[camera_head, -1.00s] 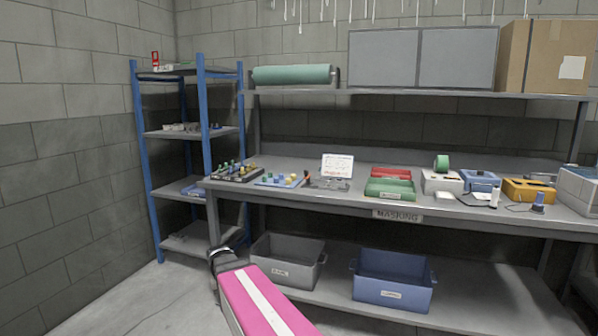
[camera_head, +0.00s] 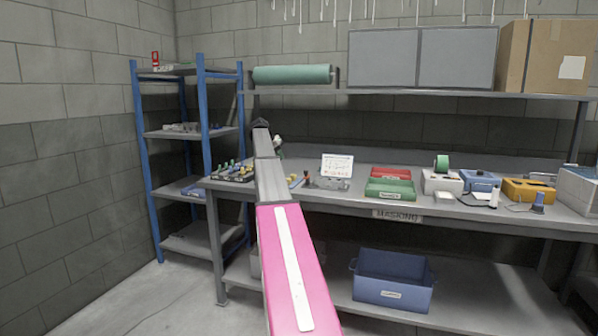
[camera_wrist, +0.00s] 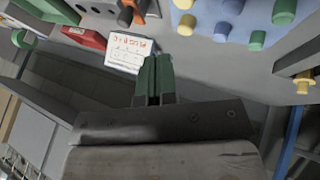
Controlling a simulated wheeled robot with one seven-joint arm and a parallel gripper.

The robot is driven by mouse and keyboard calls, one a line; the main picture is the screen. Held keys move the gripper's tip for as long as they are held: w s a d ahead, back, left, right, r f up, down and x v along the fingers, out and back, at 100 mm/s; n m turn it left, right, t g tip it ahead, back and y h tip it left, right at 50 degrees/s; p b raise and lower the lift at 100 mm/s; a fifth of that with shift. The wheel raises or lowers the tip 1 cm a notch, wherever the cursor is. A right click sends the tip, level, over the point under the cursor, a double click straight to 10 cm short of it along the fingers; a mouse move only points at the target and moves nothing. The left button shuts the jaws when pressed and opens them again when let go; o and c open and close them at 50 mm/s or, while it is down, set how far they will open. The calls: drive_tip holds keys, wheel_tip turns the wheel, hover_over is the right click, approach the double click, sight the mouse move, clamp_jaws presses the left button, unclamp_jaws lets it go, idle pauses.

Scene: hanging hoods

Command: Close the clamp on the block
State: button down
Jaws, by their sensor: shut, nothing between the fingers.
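A small toggle clamp with an orange-red handle (camera_head: 307,175) stands on the bench, left of the white instruction card (camera_head: 337,165). In the wrist view its orange handle (camera_wrist: 127,14) shows at the top edge, partly cut off, beside a grey plate with dark holes. I cannot make out the block or how the clamp arm sits on it. My gripper (camera_wrist: 155,68) is shut and empty, with its dark green fingers together. It is raised above the bench, and the fingers are apart from the clamp. In the head view my arm hides most of the gripper.
Peg boards with coloured knobs (camera_wrist: 233,18) lie beside the clamp. Red (camera_head: 390,173) and green (camera_head: 390,189) trays are right of the card. A blue-post rack (camera_head: 205,130) stands left, and an upper shelf (camera_head: 420,94) runs above the bench.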

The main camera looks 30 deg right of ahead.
sight(307, 174)
drive_tip(key=shift+d+r, duration=0.25)
drive_tip(key=x, duration=1)
drive_tip(key=shift+d+f, duration=0.1)
drive_tip(key=shift+f, duration=0.05)
drive_tip(key=shift+s+d, duration=1.25)
drive_tip(key=shift+d, duration=0.15)
